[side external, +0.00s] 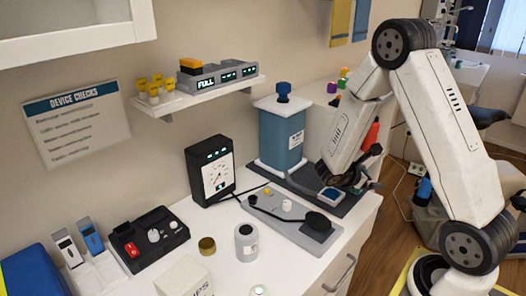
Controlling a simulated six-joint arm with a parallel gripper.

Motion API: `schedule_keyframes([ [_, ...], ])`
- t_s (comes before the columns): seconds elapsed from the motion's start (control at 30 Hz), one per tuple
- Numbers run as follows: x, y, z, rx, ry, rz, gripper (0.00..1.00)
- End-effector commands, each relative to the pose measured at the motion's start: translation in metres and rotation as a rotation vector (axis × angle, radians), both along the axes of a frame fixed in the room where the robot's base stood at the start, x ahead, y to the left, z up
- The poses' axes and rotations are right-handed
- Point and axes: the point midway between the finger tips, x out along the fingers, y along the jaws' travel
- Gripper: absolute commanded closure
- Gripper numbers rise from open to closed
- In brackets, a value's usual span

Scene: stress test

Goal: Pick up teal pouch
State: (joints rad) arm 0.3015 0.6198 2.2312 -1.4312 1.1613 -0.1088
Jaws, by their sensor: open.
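I cannot make out a teal pouch for sure. A small blue-teal flat piece with a pale edge (332,194) lies at the front of a dark base, right by my gripper; I cannot tell if it is a pouch. My gripper (352,184) is low over the right end of the counter, open, with its fingers dark and partly hidden by my own arm. Whether it touches the blue-teal piece is unclear. A large blue-teal canister (281,140) with a white lid and a dark blue knob stands upright to the left of my gripper.
A black gauge box (210,170) and a grey panel with a black round part (283,220) stand left of my gripper. A grey labelled canister (246,243) and a brass-coloured lid (207,246) are nearer the front. A wall shelf (200,92) holds yellow-capped vials. The counter's right edge is close to my gripper.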

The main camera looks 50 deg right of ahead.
Motion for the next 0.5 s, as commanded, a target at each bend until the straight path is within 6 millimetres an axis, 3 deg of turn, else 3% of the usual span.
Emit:
schedule_keyframes([
  [0.2,0.021,-0.039,0.001,-0.180,0.144,0.165,0.00],
  [0.5,0.048,-0.066,0.001,-0.365,0.251,0.346,0.00],
])
